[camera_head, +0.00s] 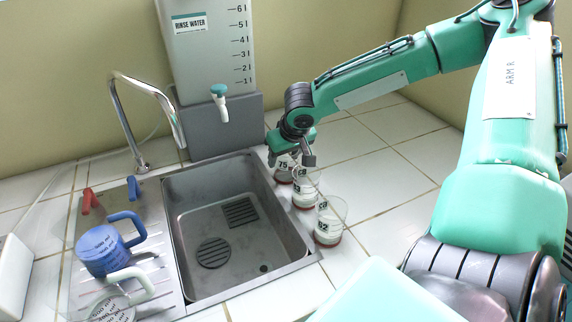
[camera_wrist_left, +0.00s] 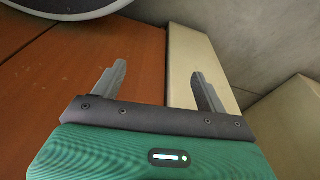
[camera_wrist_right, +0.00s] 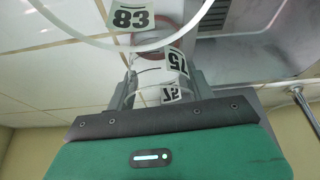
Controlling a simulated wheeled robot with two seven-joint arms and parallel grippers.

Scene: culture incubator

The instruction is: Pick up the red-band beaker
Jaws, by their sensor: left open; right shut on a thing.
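My right gripper (camera_head: 300,160) is at the back of a row of clear beakers beside the sink, shut on a beaker. In the right wrist view, my gripper (camera_wrist_right: 163,88) has a beaker labelled 75 (camera_wrist_right: 177,62) and a smaller label beneath it between its fingers; which one is gripped is unclear. The beaker marked 75 (camera_head: 283,174), a middle beaker (camera_head: 304,199) and a front beaker (camera_head: 329,233) all show reddish bottoms in the head view. A beaker labelled 83 (camera_wrist_right: 133,18) is nearest in the right wrist view. My left gripper (camera_wrist_left: 155,92) is open and empty.
A steel sink (camera_head: 225,285) lies left of the beakers, with a tap (camera_head: 160,100) behind. A rinse water tank (camera_head: 208,60) stands at the back. White tiles (camera_head: 400,185) to the right are clear.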

